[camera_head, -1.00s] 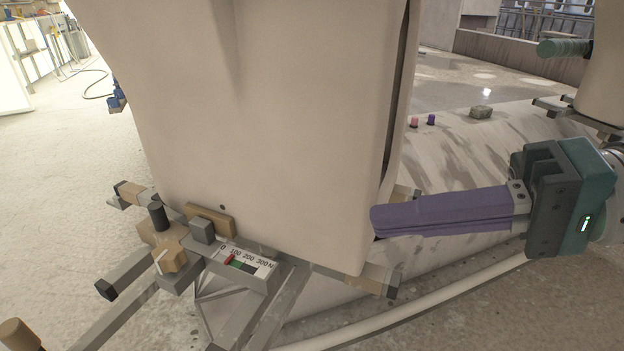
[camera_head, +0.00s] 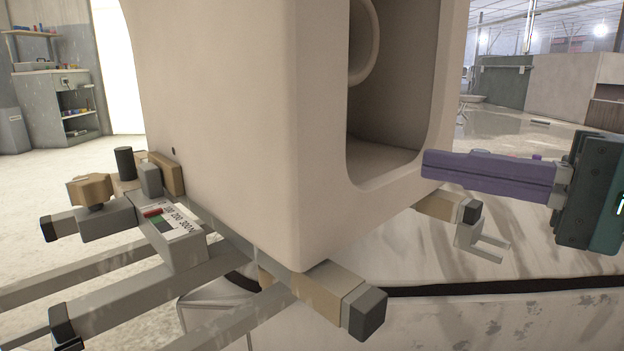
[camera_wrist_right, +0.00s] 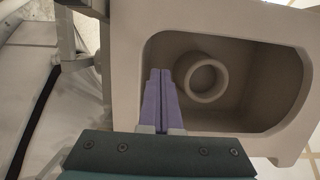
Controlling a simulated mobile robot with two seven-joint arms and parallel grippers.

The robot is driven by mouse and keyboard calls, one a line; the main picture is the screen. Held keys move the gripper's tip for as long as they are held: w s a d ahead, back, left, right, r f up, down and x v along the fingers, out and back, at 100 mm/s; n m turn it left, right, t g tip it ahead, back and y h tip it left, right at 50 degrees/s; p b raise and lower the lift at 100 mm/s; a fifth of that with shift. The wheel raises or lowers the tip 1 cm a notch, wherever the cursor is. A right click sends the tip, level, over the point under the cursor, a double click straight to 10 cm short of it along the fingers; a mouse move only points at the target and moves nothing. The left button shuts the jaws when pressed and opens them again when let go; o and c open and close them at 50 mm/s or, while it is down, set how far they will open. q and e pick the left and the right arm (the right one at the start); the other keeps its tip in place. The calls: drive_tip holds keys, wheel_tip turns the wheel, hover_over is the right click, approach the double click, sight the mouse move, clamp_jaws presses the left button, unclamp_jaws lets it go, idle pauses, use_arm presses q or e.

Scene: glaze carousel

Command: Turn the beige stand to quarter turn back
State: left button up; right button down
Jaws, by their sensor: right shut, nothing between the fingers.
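The beige stand (camera_head: 230,120) is a large smooth block that fills the middle of the head view, upright. Its open hollow (camera_head: 385,150) faces right and holds a round ring (camera_head: 364,45). The hollow and the ring (camera_wrist_right: 204,80) also show in the right wrist view. My right gripper (camera_head: 426,165) has purple fingers, shut together and empty. Its tips are at the stand's right edge, by the hollow's lower part. In the right wrist view the fingers (camera_wrist_right: 161,73) overlap the hollow, left of the ring. I cannot tell whether they touch the stand. My left gripper is not in view.
A grey frame with beige pads (camera_head: 318,293) is around the stand's foot. A force gauge (camera_head: 172,222) and a clamp knob (camera_head: 90,190) sit at its left. A pale surface with a dark band (camera_head: 480,288) lies at lower right. Open floor (camera_head: 70,230) is at left.

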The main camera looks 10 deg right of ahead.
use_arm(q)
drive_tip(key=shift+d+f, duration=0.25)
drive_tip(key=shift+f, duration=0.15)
use_arm(e)
drive_tip(key=w+a, duration=0.1)
drive_tip(key=a, duration=0.5)
drive_tip(key=shift+w+a, duration=0.25)
drive_tip(key=shift+a, duration=0.05)
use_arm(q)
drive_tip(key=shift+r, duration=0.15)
use_arm(e)
drive_tip(key=shift+a, duration=0.15)
